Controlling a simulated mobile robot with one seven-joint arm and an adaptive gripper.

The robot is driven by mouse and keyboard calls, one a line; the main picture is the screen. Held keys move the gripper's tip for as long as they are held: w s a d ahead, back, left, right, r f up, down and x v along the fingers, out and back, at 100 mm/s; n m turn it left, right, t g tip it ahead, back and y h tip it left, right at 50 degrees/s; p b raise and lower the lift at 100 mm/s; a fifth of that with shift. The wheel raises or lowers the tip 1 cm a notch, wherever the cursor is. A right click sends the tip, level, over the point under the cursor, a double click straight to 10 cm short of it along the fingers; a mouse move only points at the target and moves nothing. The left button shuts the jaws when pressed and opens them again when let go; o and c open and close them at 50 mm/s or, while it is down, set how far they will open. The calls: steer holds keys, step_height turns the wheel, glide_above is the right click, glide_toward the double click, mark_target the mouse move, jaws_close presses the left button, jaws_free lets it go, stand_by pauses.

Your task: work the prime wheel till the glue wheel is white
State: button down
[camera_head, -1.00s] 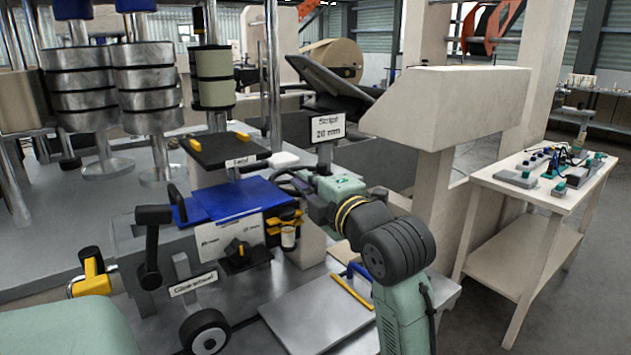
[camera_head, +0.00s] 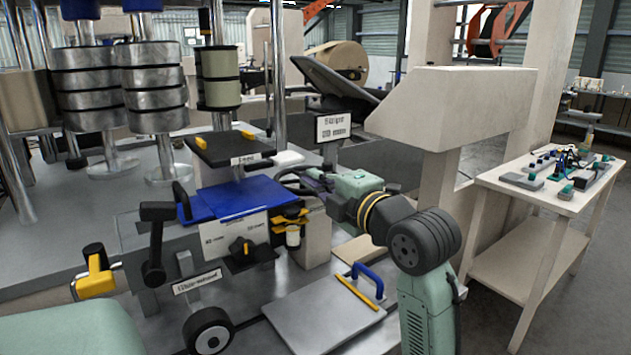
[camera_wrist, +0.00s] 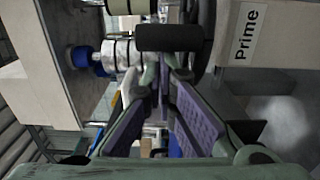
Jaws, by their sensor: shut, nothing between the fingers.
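The prime wheel (camera_wrist: 207,45) is a dark wheel with a black cylindrical handle (camera_wrist: 167,37); it stands beside the "Prime" label in the wrist view. In the head view its dark rim (camera_head: 290,170) shows partly, behind my gripper (camera_head: 308,182). My gripper's purple-padded fingers (camera_wrist: 163,75) are shut and empty, with their tips close to the handle; I cannot tell if they touch it. The glue wheel (camera_head: 208,331) is at the bottom left of the head view, under the "Glue wheel" label (camera_head: 197,282). Its outer band looks black, around a pale hub.
A blue tray (camera_head: 235,200) and a dark raised plate (camera_head: 228,150) stand left of my gripper. A grey plate with a blue handle (camera_head: 325,318) lies in front. A black crank (camera_head: 154,250) stands at left. A side table (camera_head: 545,190) is at right.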

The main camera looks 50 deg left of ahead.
steer(key=shift+w, duration=0.15)
steer(key=w+a+n+g+h, duration=0.2)
steer(key=w+a+n+g, duration=0.5)
steer(key=w+g, duration=0.5)
steer(key=shift+n+h, duration=0.4)
steer(key=shift+n, duration=0.2)
stand_by(0.7)
steer(key=shift+w+a+g, duration=0.1)
steer(key=shift+g, duration=0.2)
steer(key=shift+r, duration=0.1)
